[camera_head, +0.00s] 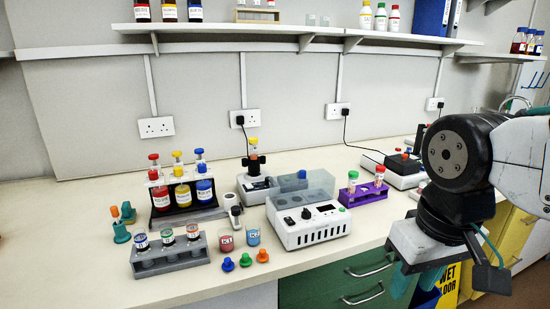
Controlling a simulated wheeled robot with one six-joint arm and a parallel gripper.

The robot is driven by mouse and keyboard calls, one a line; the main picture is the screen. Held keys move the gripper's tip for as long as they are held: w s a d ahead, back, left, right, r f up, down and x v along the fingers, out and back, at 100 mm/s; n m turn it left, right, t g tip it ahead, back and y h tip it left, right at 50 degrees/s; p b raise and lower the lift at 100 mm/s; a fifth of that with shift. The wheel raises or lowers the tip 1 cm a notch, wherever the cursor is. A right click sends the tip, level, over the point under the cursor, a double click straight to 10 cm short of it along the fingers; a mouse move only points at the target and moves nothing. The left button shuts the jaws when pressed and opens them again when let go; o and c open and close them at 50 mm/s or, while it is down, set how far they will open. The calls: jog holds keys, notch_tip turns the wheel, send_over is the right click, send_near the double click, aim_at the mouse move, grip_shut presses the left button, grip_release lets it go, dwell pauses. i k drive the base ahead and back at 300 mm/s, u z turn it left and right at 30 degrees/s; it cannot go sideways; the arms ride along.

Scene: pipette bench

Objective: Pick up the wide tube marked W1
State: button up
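No W1 mark is readable in this view, so I cannot tell which tube bears it. A purple rack (346,200) to the right of the white device holds a green-capped tube (352,185) and a red-capped tube (379,178), both upright with white labels too small to read. My gripper (416,281) hangs at the lower right, in front of the bench edge, pointing down. It is to the right of and nearer than the purple rack. Its two teal fingers look apart, with nothing seen between them; they are partly cut off or hidden.
A white device with a clear lid (310,226) stands left of the purple rack. Another device (403,172) is behind to the right. A grey rack (168,260) holds small vials at front left. Loose coloured caps (246,259) lie near the front edge. A shelf (300,36) runs above.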

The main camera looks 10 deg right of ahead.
aim_at(253, 147)
jog(key=i, duration=0.95)
jog(key=u, duration=0.3)
